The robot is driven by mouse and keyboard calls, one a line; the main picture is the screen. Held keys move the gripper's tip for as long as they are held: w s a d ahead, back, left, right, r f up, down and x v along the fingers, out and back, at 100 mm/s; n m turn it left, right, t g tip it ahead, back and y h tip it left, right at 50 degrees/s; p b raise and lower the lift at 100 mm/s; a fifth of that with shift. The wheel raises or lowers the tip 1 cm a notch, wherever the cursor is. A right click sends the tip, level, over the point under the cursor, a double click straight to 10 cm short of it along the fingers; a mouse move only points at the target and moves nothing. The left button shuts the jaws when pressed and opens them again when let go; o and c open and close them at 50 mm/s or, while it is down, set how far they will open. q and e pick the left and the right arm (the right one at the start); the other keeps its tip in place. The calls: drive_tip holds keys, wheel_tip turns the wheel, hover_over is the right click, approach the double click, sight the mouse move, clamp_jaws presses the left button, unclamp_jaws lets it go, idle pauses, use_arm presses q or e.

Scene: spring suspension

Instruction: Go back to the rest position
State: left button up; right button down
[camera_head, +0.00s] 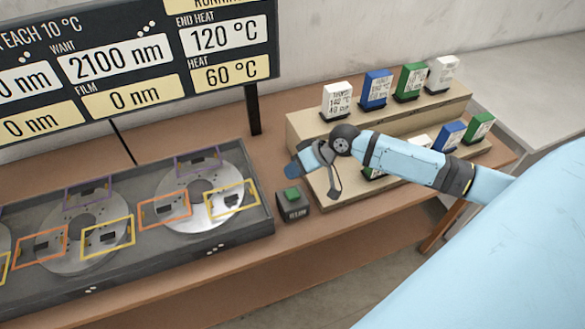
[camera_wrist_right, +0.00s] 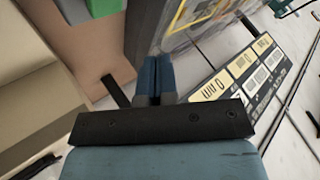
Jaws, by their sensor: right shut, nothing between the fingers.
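My right gripper (camera_head: 294,171) is in the middle of the head view, above the table and just up and left of a dark box with a green button (camera_head: 292,195). In the right wrist view its two blue fingers (camera_wrist_right: 157,72) are together with nothing between them. The green button shows at the top left of the wrist view (camera_wrist_right: 104,7). I cannot tell the exact gap between gripper and button box; they look apart. My left gripper is not in view.
A dark tray (camera_head: 262,222) with silver discs and coloured frames lies on the left of the brown table (camera_head: 225,262). A display (camera_head: 130,60) stands behind it. A stepped stand (camera_head: 298,135) with several labelled blocks stands right, partly behind my arm.

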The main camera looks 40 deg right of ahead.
drive_tip(key=shift+f, duration=0.1)
idle(0.7)
drive_tip(key=s+a+f+n+g+h, duration=0.1)
drive_tip(key=s+a+f+n+h, duration=0.1)
drive_tip(key=s+a, duration=0.9)
drive_tip(key=s+d+r+m+h, duration=0.1)
drive_tip(key=s+d+h, duration=0.2)
drive_tip(key=s, duration=0.4)
drive_tip(key=s+d+r+h, duration=0.2)
drive_tip(key=s, duration=0.5)
drive_tip(key=w+a+f+t+y, duration=0.1)
drive_tip(key=w+a+f+t, duration=0.1)
drive_tip(key=f, duration=0.5)
drive_tip(key=w+a+f+t+y, duration=0.1)
drive_tip(key=w+a+f+t, duration=0.2)
drive_tip(key=f, duration=0.3)
drive_tip(key=shift+w+a+f+t+y, duration=0.2)
drive_tip(key=shift+w+f+t+y, duration=0.2)
drive_tip(key=shift+w+t, duration=0.25)
